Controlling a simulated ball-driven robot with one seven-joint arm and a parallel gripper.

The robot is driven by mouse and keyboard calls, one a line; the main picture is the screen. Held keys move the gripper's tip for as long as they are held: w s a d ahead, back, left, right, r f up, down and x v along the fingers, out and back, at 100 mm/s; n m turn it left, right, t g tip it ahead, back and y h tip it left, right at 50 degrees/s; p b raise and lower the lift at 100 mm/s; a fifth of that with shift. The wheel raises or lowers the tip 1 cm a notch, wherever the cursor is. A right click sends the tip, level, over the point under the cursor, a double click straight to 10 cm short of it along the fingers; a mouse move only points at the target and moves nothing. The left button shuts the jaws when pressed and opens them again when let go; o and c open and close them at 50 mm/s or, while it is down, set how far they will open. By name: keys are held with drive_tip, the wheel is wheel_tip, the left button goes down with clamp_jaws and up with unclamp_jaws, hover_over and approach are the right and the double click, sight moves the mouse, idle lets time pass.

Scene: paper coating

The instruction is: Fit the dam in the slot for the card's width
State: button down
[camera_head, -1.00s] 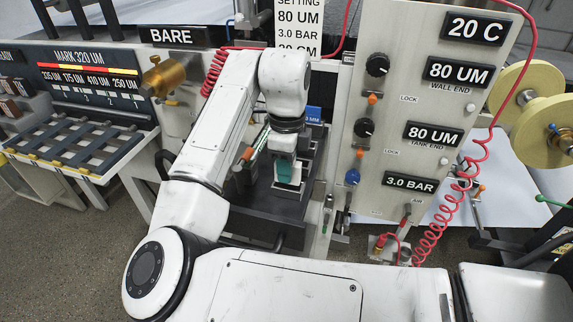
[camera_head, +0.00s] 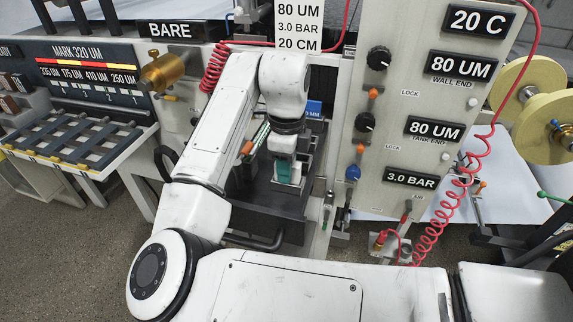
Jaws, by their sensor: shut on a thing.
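The setting card (camera_head: 298,27) hangs at the top middle and reads 80 UM, 3.0 BAR and 20 CM. My gripper (camera_head: 287,178) points down over the dark bed of the coating machine (camera_head: 262,207), left of the gauge panel. It is shut on a small teal piece, which I take to be the dam (camera_head: 284,173). My wrist hides much of the piece and the slots. I cannot tell whether the piece sits in a slot or is just above one.
The gauge panel (camera_head: 400,130) with knobs and readouts stands close on the right. A coiled red hose (camera_head: 437,225) hangs in front of it. A slatted rack (camera_head: 72,140) is at the left. A brass knob (camera_head: 163,73) sticks out behind my arm.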

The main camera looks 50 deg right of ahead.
drive_tip(key=shift+f, duration=0.35)
drive_tip(key=c, duration=0.8)
unclamp_jaws()
wheel_tip(320, 180, up, 11)
drive_tip(key=shift+f+b, duration=0.15)
drive_tip(key=shift+b, duration=0.35)
